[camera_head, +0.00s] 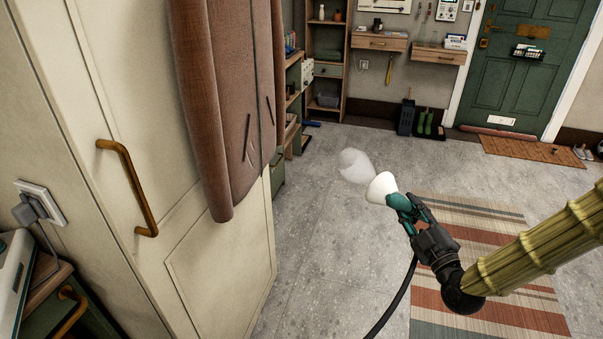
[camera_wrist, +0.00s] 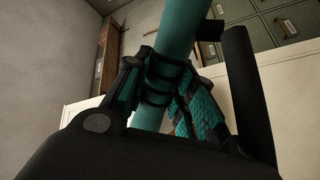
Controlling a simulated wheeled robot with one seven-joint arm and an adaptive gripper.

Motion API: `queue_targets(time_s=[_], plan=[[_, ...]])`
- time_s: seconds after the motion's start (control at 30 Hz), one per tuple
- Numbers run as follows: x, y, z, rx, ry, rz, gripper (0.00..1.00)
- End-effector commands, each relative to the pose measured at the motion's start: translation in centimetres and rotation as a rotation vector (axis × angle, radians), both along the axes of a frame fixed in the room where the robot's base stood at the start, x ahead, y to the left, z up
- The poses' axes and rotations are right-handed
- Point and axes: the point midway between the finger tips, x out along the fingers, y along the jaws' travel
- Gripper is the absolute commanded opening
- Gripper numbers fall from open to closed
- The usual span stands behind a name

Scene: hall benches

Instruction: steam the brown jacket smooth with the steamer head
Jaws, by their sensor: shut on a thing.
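The brown jacket (camera_head: 232,90) hangs down in front of the cream cupboard door at the left of the head view. Dark slanted marks, perhaps pocket slits or creases, show on its lower front. My gripper (camera_head: 406,207) is shut on the steamer head (camera_head: 381,187), which has a white flared nozzle and a teal handle. The nozzle points up and left, and a pale puff of steam (camera_head: 356,166) sits at its mouth. The steamer is apart from the jacket, to its right. In the wrist view the teal handle (camera_wrist: 178,35) runs between my fingers; the jacket does not show there.
The cream cupboard (camera_head: 130,110) has a curved brass-brown handle (camera_head: 133,187). A black hose (camera_head: 393,298) hangs below the steamer. A striped rug (camera_head: 475,215) lies on the grey floor (camera_head: 310,230). Shelves (camera_head: 327,55) and a green door (camera_head: 520,75) stand at the back. Open floor lies between cupboard and steamer.

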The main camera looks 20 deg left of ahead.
Motion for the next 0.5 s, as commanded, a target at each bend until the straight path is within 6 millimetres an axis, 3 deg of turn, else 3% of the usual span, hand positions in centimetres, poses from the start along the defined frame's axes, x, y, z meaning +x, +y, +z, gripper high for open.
queue_targets(time_s=[0.03,0.1,0.5], plan=[[0.5,2.6,1.0,0.015,0.011,0.073,0.00],[1.0,5.8,1.7,0.043,0.041,0.168,0.00],[0.5,22.5,4.4,0.148,0.257,0.649,0.00]])
